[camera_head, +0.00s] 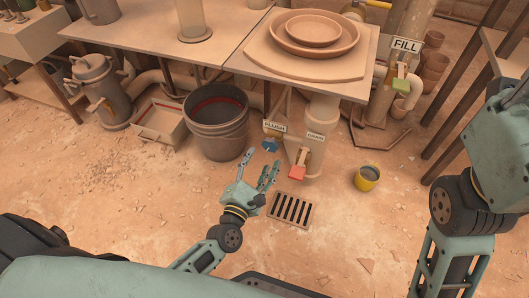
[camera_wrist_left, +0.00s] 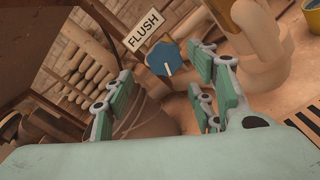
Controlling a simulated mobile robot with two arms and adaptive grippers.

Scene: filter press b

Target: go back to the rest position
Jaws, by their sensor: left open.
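My left gripper (camera_head: 259,172) is open and empty in the head view, above the floor in front of the pipework under the table. In the left wrist view its spread fingers (camera_wrist_left: 165,95) frame a blue knob (camera_wrist_left: 163,58) under the FLUSH sign (camera_wrist_left: 146,29). The blue knob (camera_head: 271,145) also shows in the head view, just beyond the fingertips and apart from them as far as I can tell. My right arm stands at the right edge of the head view. Its gripper is out of the picture.
A red handle (camera_head: 297,172) sits under the DRAIN sign (camera_head: 316,136). A dark bucket (camera_head: 216,122) stands left of my gripper. A floor grate (camera_head: 290,210) and a yellow cup (camera_head: 367,178) lie to the right. The table (camera_head: 244,62) overhangs the pipework.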

